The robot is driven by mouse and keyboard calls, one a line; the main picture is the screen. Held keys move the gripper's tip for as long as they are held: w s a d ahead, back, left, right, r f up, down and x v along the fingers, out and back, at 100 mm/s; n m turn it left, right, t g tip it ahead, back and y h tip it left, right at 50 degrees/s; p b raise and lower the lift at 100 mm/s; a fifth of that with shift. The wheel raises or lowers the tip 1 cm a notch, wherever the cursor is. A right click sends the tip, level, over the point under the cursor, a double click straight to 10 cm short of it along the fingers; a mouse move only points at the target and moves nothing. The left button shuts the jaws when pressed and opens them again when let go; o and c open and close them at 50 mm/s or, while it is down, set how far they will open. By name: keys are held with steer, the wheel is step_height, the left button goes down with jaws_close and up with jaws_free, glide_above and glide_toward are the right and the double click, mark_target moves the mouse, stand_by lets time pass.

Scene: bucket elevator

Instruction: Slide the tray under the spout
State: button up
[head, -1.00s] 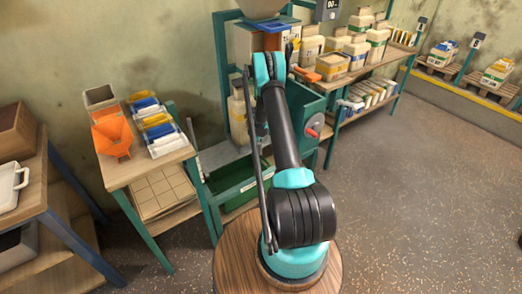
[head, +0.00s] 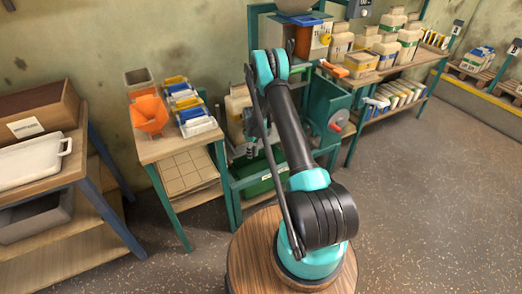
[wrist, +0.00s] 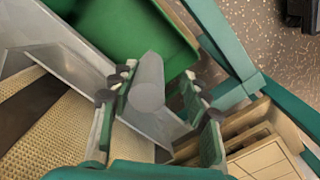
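In the wrist view, a grey metal tray-like plate (wrist: 62,50) lies at the upper left, and a smooth grey cylinder (wrist: 147,82) stands out between the fingers of my gripper (wrist: 160,98). The fingers are spread on both sides of the cylinder; I see no clear contact. In the head view my gripper (head: 250,148) is low in front of the elevator's teal frame, partly behind my arm. A green bin (head: 257,178) sits low in that frame and also shows in the wrist view (wrist: 130,25). I cannot make out the spout; my arm covers much of the machine.
A wooden stand (head: 165,150) to the left holds an orange scoop-like part (head: 148,113) and several coloured packs. A wooden table (head: 75,175) with a white dish (head: 30,165) is farther left. A shelf of containers (head: 385,72) is at right. The right floor is clear.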

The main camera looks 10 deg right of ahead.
steer(key=r, duration=1.2)
steer(key=shift+d+r, duration=0.1)
steer(key=shift+d, duration=0.1)
